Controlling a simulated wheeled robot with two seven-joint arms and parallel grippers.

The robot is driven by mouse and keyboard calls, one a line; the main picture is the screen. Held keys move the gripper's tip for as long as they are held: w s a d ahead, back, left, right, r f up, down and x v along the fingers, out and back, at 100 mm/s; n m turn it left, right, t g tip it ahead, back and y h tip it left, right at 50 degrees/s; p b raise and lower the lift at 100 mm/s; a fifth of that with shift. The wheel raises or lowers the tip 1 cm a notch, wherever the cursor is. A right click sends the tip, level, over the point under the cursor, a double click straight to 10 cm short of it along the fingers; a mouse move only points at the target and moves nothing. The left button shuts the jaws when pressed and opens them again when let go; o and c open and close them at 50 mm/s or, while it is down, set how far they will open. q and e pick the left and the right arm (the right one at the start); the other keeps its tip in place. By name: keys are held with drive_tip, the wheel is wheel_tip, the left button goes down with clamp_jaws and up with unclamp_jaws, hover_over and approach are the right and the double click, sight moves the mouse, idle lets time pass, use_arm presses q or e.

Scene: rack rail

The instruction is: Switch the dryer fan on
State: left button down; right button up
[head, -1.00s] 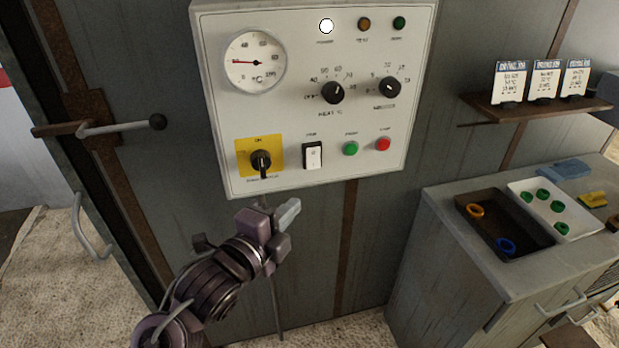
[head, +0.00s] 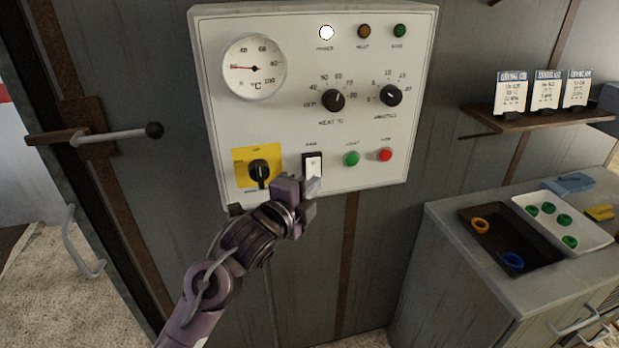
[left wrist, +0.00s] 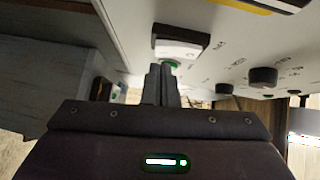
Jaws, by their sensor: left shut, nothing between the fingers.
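The dryer's control panel (head: 290,120) is a white box on the grey wall. Its fan switch (head: 313,163) is a white rocker in a black frame, low on the panel, and it also shows in the left wrist view (left wrist: 180,44). My left gripper (head: 314,187) is shut and empty, its fingertips at the rocker's lower edge. In the left wrist view the fingertips (left wrist: 160,72) point at the panel close to the rocker; I cannot tell whether they touch. The gripper hides a little of the rocker's bottom in the head view. My right gripper is not in view.
A yellow-plated rotary switch (head: 258,172) is left of the rocker. A green button (head: 351,159) and a red button (head: 385,154) are to its right. Two black knobs (head: 333,100) (head: 391,95) sit above. The power lamp (head: 326,32) is lit white. A cabinet (head: 470,250) stands right.

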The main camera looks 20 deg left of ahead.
use_arm(q)
drive_tip(key=shift+w+a+f, duration=0.1)
drive_tip(key=shift+w+a, duration=0.2)
drive_tip(key=shift+w, duration=0.05)
drive_tip(key=shift+w+a+f+b, duration=0.1)
drive_tip(key=shift+w+a+b, duration=0.1)
drive_tip(key=shift+b, duration=0.6)
